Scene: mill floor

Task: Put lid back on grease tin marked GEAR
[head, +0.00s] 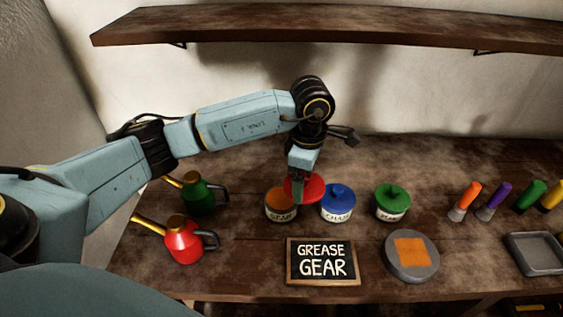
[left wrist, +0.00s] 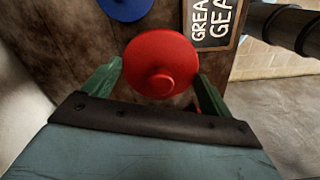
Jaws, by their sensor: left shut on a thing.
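The grease tin marked GEAR (head: 281,214) stands upright on the bench, uncovered, with orange grease showing at its top. My left gripper (head: 301,184) is shut on a red lid (head: 313,189) and holds it above and just right of the GEAR tin, overlapping that tin's right edge in the head view. In the left wrist view the red lid (left wrist: 158,62), with its round knob, sits between the green fingers of the left gripper (left wrist: 158,82). Whether the lid touches the tin cannot be told. My right gripper is not in view.
A blue-lidded tin (head: 338,205) stands close right, then a green-lidded tin (head: 391,203). A chalk sign (head: 322,262) reading GREASE GEAR lies in front. A green oil can (head: 198,195) and a red one (head: 183,241) stand left. A shelf (head: 330,25) hangs above.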

